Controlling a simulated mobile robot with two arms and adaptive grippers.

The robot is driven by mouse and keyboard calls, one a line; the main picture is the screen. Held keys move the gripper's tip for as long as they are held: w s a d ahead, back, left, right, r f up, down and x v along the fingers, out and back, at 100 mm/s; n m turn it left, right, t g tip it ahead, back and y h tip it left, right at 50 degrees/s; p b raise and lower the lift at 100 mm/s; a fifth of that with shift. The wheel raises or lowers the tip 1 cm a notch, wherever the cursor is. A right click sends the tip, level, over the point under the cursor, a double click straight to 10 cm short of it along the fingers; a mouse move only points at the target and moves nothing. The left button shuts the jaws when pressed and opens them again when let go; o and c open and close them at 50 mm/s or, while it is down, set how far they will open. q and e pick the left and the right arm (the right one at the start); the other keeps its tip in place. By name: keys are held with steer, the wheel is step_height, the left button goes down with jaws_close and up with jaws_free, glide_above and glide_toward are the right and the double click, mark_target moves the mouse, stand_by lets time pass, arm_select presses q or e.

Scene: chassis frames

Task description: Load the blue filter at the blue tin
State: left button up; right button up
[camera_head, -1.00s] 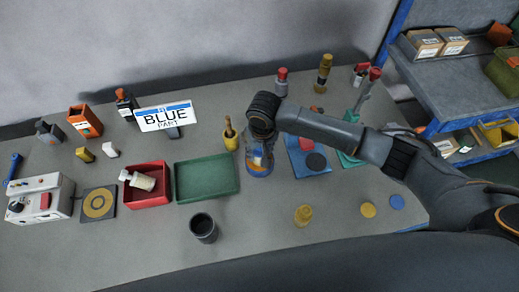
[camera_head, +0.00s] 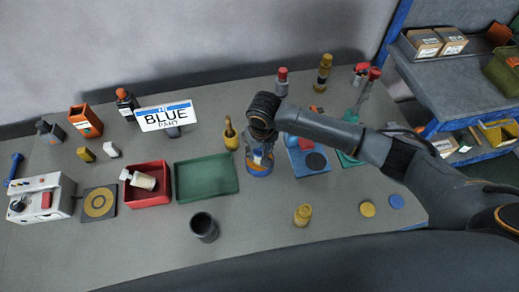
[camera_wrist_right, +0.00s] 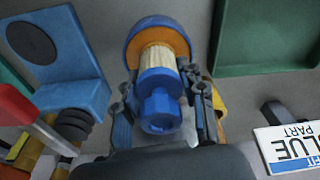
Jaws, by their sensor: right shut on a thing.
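The blue filter (camera_wrist_right: 160,85), with a blue hex-like cap and a pale pleated body, stands between the fingers of my right gripper (camera_wrist_right: 160,100) in the right wrist view. My right gripper is shut on it. Beyond its far end is a round blue-rimmed piece with an orange face (camera_wrist_right: 158,38), which looks like the blue tin; I cannot tell whether they touch. In the head view this piece (camera_head: 259,168) is under my right gripper (camera_head: 260,150), which hides most of the filter. My left gripper is not in view.
A blue stand with a dark disc (camera_head: 303,146) is close on the right. A green tray (camera_head: 208,192), a red bin (camera_head: 148,199) and a black cup (camera_head: 204,228) are to the left. A BLUE PART sign (camera_head: 166,115) stands behind. The front middle bench is mostly clear.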

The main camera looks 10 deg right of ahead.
steer(key=shift+s+f, duration=0.1)
steer(key=shift+s, duration=0.05)
step_height(320, 180, up, 5)
steer(key=p, duration=0.5)
steer(key=shift+f, duration=0.1)
steer(key=shift+r+p, duration=0.2)
steer(key=shift+p, duration=0.2)
steer(key=shift+r, duration=0.95)
